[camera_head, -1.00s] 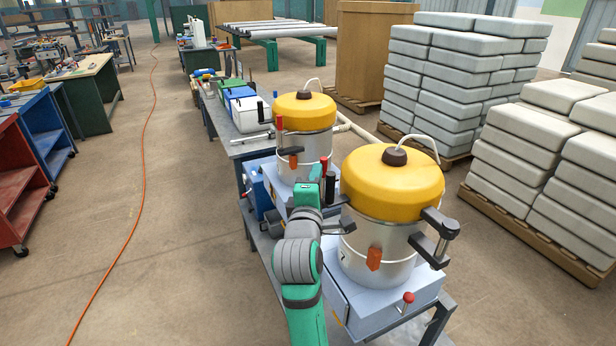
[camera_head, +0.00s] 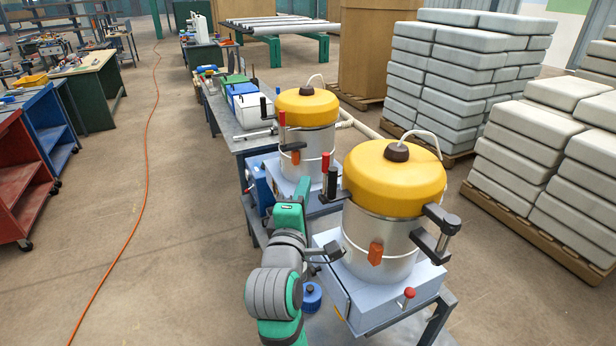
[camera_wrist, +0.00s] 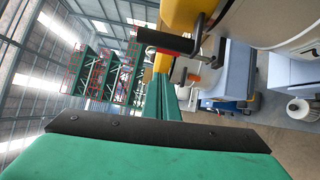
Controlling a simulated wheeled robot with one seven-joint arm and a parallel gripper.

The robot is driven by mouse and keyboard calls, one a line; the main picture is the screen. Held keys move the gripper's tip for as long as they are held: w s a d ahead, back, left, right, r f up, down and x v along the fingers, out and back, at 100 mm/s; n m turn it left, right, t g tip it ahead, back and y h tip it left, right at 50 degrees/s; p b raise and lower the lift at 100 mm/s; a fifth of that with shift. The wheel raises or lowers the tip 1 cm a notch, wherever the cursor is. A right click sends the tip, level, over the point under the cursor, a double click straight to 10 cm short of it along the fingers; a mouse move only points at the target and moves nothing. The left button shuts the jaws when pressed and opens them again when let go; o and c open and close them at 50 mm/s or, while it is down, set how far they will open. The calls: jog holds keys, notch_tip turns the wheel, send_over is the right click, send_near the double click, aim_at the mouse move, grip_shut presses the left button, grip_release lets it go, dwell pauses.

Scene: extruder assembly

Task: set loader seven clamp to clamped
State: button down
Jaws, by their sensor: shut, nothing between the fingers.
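Two silver drums with yellow lids stand on a bench, a near one (camera_head: 380,245) and a far one (camera_head: 312,145). I cannot read which is loader seven. On the near drum's left side is a clamp (camera_head: 331,183), its red-tipped lever upright close beside a black post. A red-ended black clamp handle (camera_wrist: 165,42) shows in the wrist view beside the yellow lid. My gripper (camera_head: 303,186) is shut and empty, left of the near drum and apart from this clamp. Its green fingers also show in the wrist view (camera_wrist: 162,90).
The near drum's right side has another black clamp (camera_head: 438,232). The far drum has a red lever (camera_head: 282,125) on its left. A red-knobbed lever (camera_head: 408,294) is on the near base box. Stacked white bags (camera_head: 460,80) stand right. The floor at left is open, crossed by an orange cable.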

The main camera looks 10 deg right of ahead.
jog(key=shift+a+v, duration=0.2)
jog(key=shift+v, duration=0.95)
jog(key=shift+a+v, duration=0.2)
jog(key=shift+v, duration=0.95)
jog(key=shift+w+r, duration=0.1)
jog(key=shift+w, duration=0.05)
jog(key=s+a+f+m+y, duration=0.1)
jog(key=s+a+f+m, duration=0.1)
jog(key=s+f, duration=0.5)
jog(key=s+a+f+m+g+y, duration=0.1)
jog(key=s+a+f+m+y, duration=0.15)
jog(key=f, duration=0.85)
jog(key=s+a+f+m+y, duration=0.1)
jog(key=s+f+m, duration=0.1)
jog(key=s+f, duration=0.5)
jog(key=s+f+m, duration=0.4)
jog(key=s, duration=0.8)
jog(key=s+f+m+g, duration=0.1)
jog(key=s+f+m, duration=0.3)
jog(key=s, duration=0.8)
jog(key=shift+s+d+f+m+y, duration=0.25)
jog(key=shift+s+f+m+y, duration=0.15)
jog(key=shift+m+y, duration=0.05)
